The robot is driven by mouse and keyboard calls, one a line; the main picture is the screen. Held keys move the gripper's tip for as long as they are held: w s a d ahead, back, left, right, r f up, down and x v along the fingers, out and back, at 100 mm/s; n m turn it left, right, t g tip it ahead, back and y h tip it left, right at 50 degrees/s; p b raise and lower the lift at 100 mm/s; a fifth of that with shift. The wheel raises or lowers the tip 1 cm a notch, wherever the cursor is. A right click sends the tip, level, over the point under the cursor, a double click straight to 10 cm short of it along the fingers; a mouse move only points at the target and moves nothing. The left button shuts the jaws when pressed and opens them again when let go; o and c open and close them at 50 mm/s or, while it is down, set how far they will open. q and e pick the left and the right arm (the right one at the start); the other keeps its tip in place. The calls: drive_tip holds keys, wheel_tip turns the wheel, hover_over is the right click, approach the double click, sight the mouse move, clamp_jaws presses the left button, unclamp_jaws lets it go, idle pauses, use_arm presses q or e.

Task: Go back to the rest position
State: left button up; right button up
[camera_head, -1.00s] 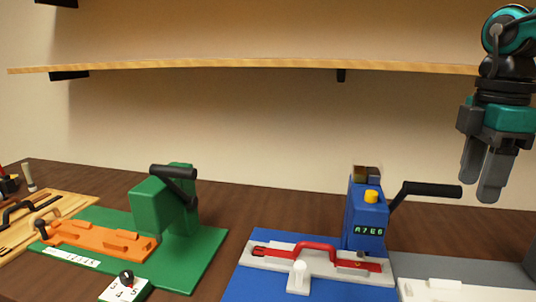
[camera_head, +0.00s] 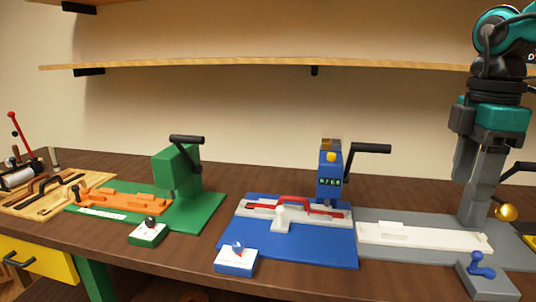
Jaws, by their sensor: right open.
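My right gripper (camera_head: 470,190) hangs fingers down at the right of the head view. It is empty, above or in front of the grey station (camera_head: 385,255); its nearer finger overlaps that station's back part in the picture, and I cannot tell how close it is. The blue station (camera_head: 290,248) holds a grey fixture with a red handled part (camera_head: 310,207) lying on it. The green station (camera_head: 205,207) holds an orange fixture (camera_head: 125,199). My left gripper is out of view.
A wooden board (camera_head: 30,204) with dark handled parts lies at the left. Black levers rise from the green and blue stations. A white bar (camera_head: 425,237) lies on the grey station. A shelf (camera_head: 240,62) spans the wall. A yellow drawer (camera_head: 35,262) is below the table.

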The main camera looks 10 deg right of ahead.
wheel_tip(320, 180, down, 28)
drive_tip(key=m+t+y, duration=0.4)
drive_tip(key=t+y, duration=0.5)
drive_tip(key=t, duration=0.3)
drive_tip(key=s+a+f+m+h, duration=0.3)
drive_tip(key=s+a+f+m, duration=0.1)
drive_tip(key=a+f, duration=0.4)
drive_tip(key=s+a+f+m+g+h, duration=0.1)
drive_tip(key=s+a+f+m+h, duration=0.2)
drive_tip(key=s+a+f, duration=0.4)
wheel_tip(320, 180, down, 3)
drive_tip(key=shift+s+a+r+m+h, duration=0.15)
drive_tip(key=shift+a+m+h, duration=0.3)
drive_tip(key=shift+a, duration=0.25)
